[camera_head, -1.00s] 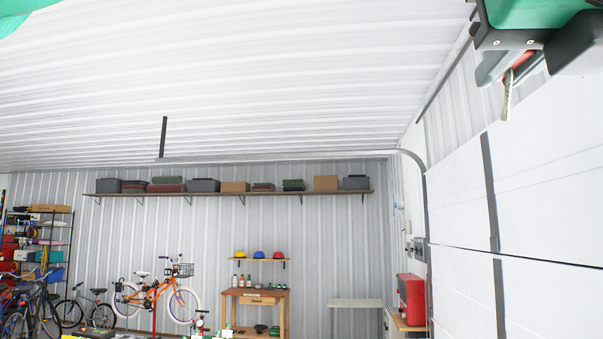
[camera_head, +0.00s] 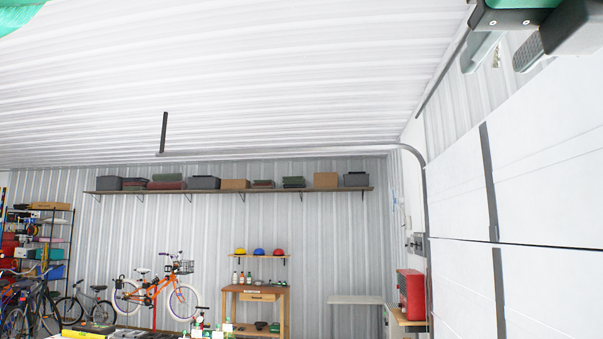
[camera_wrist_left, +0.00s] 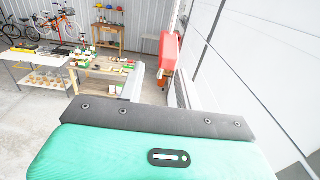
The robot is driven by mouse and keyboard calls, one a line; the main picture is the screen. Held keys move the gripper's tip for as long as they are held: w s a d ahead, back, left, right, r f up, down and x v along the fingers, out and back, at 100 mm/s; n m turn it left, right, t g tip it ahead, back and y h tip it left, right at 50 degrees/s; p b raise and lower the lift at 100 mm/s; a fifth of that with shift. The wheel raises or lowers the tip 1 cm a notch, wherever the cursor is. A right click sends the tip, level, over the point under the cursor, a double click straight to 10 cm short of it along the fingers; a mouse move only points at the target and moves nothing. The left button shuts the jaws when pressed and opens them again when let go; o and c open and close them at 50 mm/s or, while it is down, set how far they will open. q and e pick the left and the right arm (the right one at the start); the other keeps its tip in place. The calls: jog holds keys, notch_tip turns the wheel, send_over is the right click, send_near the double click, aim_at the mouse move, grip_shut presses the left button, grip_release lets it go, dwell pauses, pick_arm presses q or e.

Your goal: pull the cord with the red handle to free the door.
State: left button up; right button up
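My left gripper (camera_head: 505,52) is at the top right of the head view, in front of the white door. Its green body is cut by the top edge, and its two grey fingers stand apart with a gap between them. A short bit of pale cord (camera_head: 497,54) shows near the left finger. The red handle (camera_wrist_left: 168,50) is in the left wrist view, just beyond the gripper's front edge, with the pale cord (camera_wrist_left: 174,15) running up the picture from it. The handle is out of sight in the head view. The fingers do not appear closed on it. My right gripper is not in view.
The white panelled door (camera_head: 545,170) fills the right side, close to the gripper. A curved metal rail (camera_head: 408,152) runs along its edge. A shelf with boxes (camera_head: 230,191), a workbench (camera_head: 255,294), bicycles and a red cabinet (camera_head: 411,294) stand far off.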

pick_arm(q)
jog(key=shift+s, duration=0.1)
jog(key=b+v, duration=0.5)
jog(key=v, duration=0.8)
jog(key=shift+s, duration=0.35)
jog(key=shift+w, duration=0.15)
